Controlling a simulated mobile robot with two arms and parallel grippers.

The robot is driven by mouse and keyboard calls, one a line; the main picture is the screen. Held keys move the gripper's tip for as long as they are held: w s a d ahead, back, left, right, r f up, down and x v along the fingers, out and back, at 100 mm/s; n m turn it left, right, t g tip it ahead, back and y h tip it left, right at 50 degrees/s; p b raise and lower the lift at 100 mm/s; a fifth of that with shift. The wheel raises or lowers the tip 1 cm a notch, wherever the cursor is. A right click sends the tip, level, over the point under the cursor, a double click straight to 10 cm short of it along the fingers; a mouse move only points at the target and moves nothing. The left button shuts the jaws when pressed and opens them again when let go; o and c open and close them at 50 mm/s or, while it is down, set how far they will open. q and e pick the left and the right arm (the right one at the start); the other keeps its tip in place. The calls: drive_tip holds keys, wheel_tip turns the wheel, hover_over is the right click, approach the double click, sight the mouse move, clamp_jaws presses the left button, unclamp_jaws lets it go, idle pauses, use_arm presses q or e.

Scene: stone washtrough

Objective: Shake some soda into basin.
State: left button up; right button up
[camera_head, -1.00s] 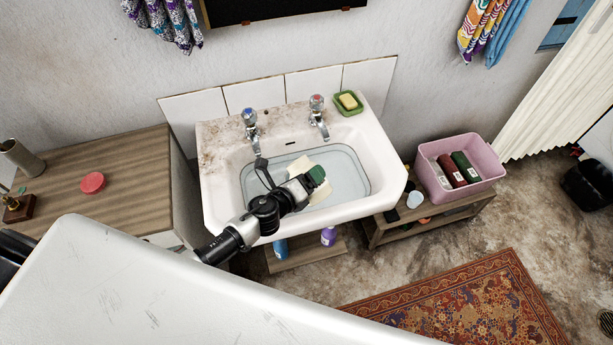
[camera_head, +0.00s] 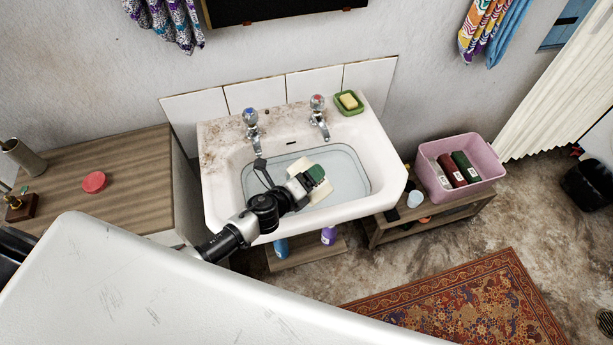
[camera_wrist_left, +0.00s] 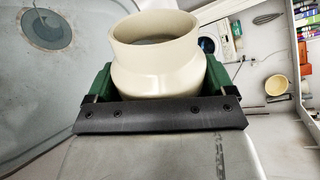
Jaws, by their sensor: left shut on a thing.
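The white basin (camera_head: 385,165) stands against the wall, with clear water (camera_head: 348,172) inside. My left gripper (camera_head: 312,179) is over the basin, its green fingers shut on a cream open-mouthed jar (camera_head: 320,193). In the left wrist view the jar (camera_wrist_left: 155,60) sits between the green fingers of the left gripper (camera_wrist_left: 158,88), its round mouth facing up in the picture. Its contents are not clear, and I cannot tell how far it is tilted. The grey drain (camera_wrist_left: 47,28) shows at the upper left there. My right gripper is not in view.
Two taps (camera_head: 251,128) (camera_head: 319,115) stand at the basin's back. A green soap dish (camera_head: 348,104) sits at the back right corner. A wooden cabinet (camera_head: 130,190) stands left, and a pink crate (camera_head: 485,153) with bottles on a low shelf right.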

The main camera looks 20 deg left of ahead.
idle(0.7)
use_arm(q)
drive_tip(key=shift+f+n, duration=0.1)
drive_tip(key=shift+n, duration=0.3)
idle(0.4)
drive_tip(key=shift+w+f+n+h+p, duration=0.1)
drive_tip(key=shift+n+h+p, duration=0.2)
drive_tip(key=shift+p, duration=0.05)
drive_tip(key=shift+f, duration=0.15)
drive_tip(key=shift+a+n+g, duration=0.1)
drive_tip(key=shift+n+g, duration=0.2)
drive_tip(key=shift+f+n, duration=0.25)
drive_tip(key=shift+n, duration=0.05)
drive_tip(key=shift+h, duration=0.3)
idle(0.4)
drive_tip(key=shift+w+a+f+n, duration=0.15)
drive_tip(key=shift+f+n, duration=0.1)
drive_tip(key=shift+n, duration=0.15)
